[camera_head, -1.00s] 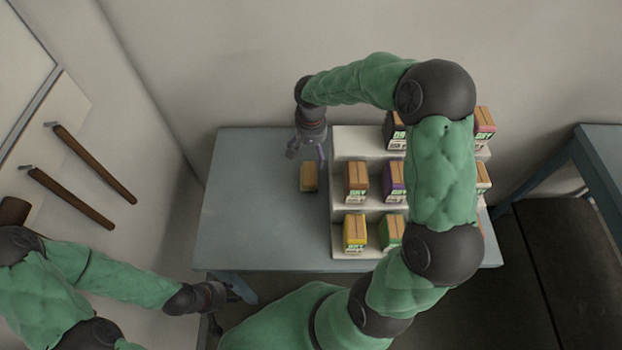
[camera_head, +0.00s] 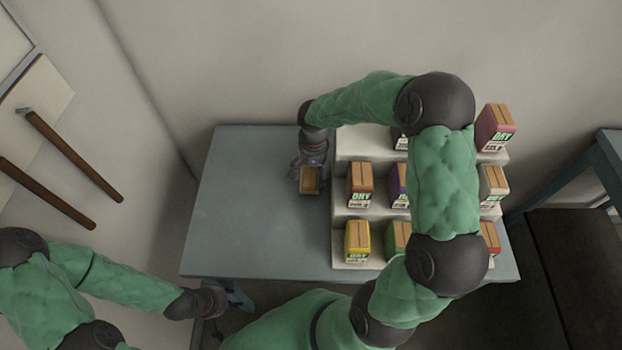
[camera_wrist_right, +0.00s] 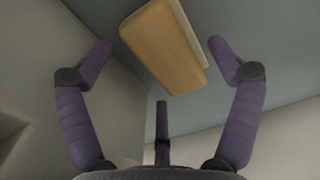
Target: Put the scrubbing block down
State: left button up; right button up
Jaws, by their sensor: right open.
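The scrubbing block (camera_head: 310,183), a tan block with a pale underside layer, is on the grey-blue table (camera_head: 240,200), just left of the white stepped stand. In the right wrist view the block (camera_wrist_right: 165,50) lies between and beyond the spread purple fingers. My right gripper (camera_head: 309,172) is open, right at the block; no finger visibly grips it. Whether a finger touches it I cannot tell. My left gripper (camera_head: 232,298) hangs by the table's front left corner, away from the block; its fingers are too small and dark to read.
The white stepped stand (camera_head: 345,230) holds several small labelled boxes, such as a yellow one (camera_head: 357,240), close right of the block. My right arm hides part of it. The table's left half is clear. Brown bars (camera_head: 75,158) are on the left wall.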

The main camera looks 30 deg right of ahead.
jog(key=shift+a+f, duration=0.1)
jog(key=shift+f, duration=0.05)
jog(key=c, duration=1.4)
jog(key=shift+c, duration=0.2)
